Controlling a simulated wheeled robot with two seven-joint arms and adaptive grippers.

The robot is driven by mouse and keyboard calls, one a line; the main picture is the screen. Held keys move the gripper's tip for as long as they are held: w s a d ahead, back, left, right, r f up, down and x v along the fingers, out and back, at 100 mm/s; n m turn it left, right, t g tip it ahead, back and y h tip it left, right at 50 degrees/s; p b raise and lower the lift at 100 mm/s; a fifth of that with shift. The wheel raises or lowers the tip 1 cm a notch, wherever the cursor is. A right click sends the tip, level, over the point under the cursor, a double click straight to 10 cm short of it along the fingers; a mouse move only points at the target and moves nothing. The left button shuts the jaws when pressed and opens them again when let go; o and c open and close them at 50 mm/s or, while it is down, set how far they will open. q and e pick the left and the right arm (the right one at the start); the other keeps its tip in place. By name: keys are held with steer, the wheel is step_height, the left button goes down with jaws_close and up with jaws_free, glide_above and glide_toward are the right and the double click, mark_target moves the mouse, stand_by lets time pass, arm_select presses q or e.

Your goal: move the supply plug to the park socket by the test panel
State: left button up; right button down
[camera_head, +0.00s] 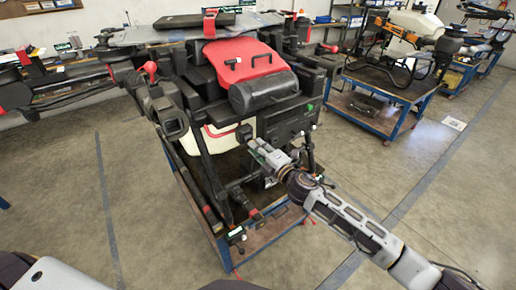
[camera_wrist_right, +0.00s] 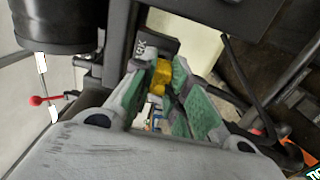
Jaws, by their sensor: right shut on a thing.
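My right gripper (camera_head: 258,148) is at the near side of the drone (camera_head: 262,85), just below a dark box-like panel (camera_head: 285,122). In the right wrist view my right gripper (camera_wrist_right: 163,88) has its green-padded fingers shut on a yellow plug (camera_wrist_right: 160,76), which I take as the supply plug. A black block with pale lettering (camera_wrist_right: 168,46) is right beyond the plug. I cannot tell whether the plug is seated in it or only close to it. In the head view the plug is hidden by the gripper. The park socket cannot be made out. My left gripper is not in view.
The drone stands on a blue-framed cart (camera_head: 229,252), with its legs and arms close around my right gripper. A second blue cart (camera_head: 375,115) carries another drone at the upper right. The grey floor (camera_head: 345,205) to the right is mostly clear.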

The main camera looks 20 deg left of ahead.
steer(key=shift+x, duration=1.3)
stand_by(0.5)
steer(key=c, duration=1.3)
jaws_free()
steer(key=shift+s+d, duration=0.15)
steer(key=shift+d, duration=0.05)
steer(key=shift+v, duration=5.8)
steer(key=shift+m, duration=0.4)
